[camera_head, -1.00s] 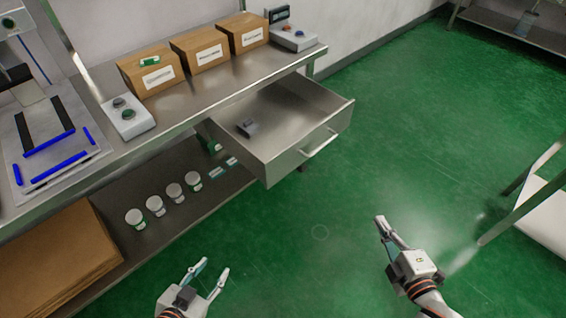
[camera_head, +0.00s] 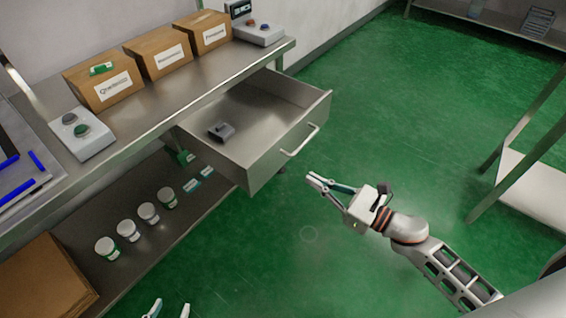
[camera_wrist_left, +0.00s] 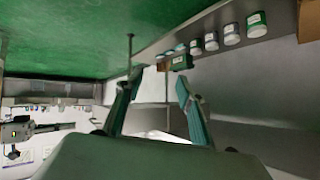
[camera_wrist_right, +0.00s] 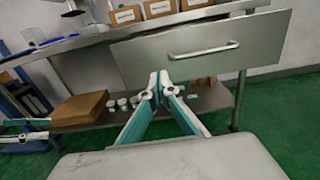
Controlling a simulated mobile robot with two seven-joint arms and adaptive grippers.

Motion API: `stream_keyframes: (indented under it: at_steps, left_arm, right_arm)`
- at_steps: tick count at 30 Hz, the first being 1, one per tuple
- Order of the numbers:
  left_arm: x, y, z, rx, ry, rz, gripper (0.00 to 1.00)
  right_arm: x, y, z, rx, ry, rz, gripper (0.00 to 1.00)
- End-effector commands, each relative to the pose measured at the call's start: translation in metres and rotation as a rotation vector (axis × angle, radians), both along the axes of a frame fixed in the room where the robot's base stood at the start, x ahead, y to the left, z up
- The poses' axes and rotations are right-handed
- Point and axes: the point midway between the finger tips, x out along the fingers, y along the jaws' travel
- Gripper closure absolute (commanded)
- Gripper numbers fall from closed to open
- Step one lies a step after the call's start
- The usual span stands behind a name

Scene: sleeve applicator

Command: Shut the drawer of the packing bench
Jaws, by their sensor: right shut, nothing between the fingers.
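The steel drawer (camera_head: 262,168) of the packing bench (camera_head: 150,122) stands pulled out, with a small dark grey object (camera_head: 221,131) inside. Its bar handle (camera_head: 300,140) is on the front face. My right gripper (camera_head: 318,181) is shut and empty, in front of the drawer and apart from it. In the right wrist view the drawer front (camera_wrist_right: 200,52) and handle (camera_wrist_right: 204,50) lie ahead, above the fingertips (camera_wrist_right: 159,78). My left gripper (camera_head: 168,308) is open and empty at the bottom edge of the head view; its spread fingers show in the left wrist view (camera_wrist_left: 158,80).
Cardboard boxes (camera_head: 158,53) and a button box (camera_head: 82,134) stand on the bench top. Several white jars (camera_head: 148,212) stand on the lower shelf. A table (camera_head: 530,170) is at the right. The green floor before the drawer is clear.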

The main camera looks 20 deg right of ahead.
Motion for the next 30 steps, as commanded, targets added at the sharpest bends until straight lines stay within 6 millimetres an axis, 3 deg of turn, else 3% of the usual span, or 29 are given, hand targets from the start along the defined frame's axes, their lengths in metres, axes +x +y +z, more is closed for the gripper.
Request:
stream_keyframes:
  at_steps: [6, 15, 30]
  left_arm:
    - [-0.003, -0.001, -0.004, -0.004, 0.012, 0.008, 0.62]
    - [-0.007, 0.001, -0.005, -0.001, 0.018, 0.01, 0.62]
    - [-0.011, 0.005, -0.009, 0.01, 0.027, 0.004, 0.62]
  right_arm:
    - [0.037, 0.028, 0.004, 0.003, -0.004, -0.001, 1.0]
    - [0.071, 0.055, 0.001, 0.002, 0.0, -0.001, 1.0]
    - [0.079, 0.062, 0.0, 0.002, 0.003, -0.001, 1.0]
